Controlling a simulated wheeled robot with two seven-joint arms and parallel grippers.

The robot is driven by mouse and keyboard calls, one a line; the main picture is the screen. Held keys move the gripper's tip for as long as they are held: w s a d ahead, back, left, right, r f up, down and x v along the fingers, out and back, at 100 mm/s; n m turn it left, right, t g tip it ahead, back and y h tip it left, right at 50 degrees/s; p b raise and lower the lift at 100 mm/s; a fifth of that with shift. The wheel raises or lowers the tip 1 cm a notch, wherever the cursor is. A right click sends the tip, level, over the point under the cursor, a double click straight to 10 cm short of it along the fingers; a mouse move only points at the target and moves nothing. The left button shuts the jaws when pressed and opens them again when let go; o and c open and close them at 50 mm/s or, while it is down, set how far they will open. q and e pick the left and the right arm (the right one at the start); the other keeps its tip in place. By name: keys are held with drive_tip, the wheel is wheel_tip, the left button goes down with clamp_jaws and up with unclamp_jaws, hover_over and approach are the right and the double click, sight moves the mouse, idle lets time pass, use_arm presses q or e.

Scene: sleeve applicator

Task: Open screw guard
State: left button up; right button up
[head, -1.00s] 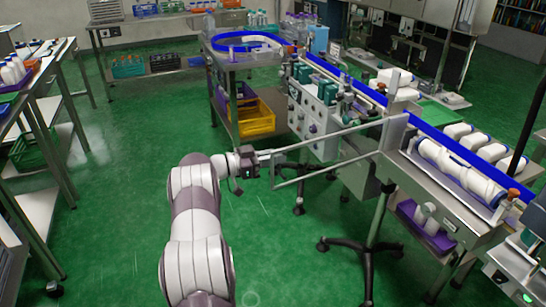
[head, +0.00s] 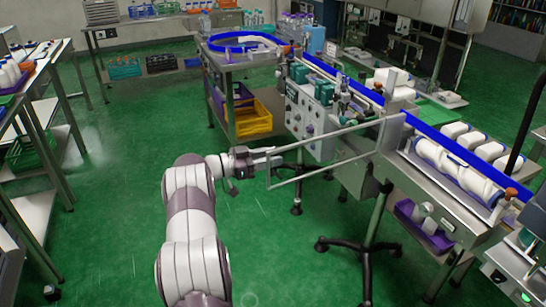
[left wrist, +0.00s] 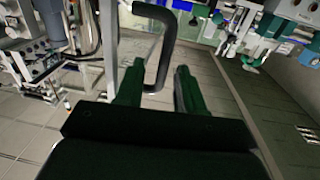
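The screw guard (head: 325,136) is a frame of thin grey bars on the front of the machine. It sticks out to the left over the floor, and its outer end is beside my left gripper (head: 266,157). In the left wrist view, a dark grey bent bar (left wrist: 163,55) runs down between the two green fingers of my left gripper (left wrist: 157,82). The fingers are apart, with gaps visible beside the bar, so the gripper is open around it. Whether a finger touches the bar is hard to tell. My right gripper is not in view.
The conveyor machine (head: 345,172) stands to the right, with white bottles lying on its right part. A purple bin (head: 423,226) hangs below it. A cart with a yellow crate (head: 250,120) stands behind. A table (head: 40,85) is at the left. Green floor is free around my arm.

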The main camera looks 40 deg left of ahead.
use_arm(q)
drive_tip(key=v, duration=1.1)
drive_tip(key=shift+s, duration=0.2)
drive_tip(key=shift+a, duration=0.1)
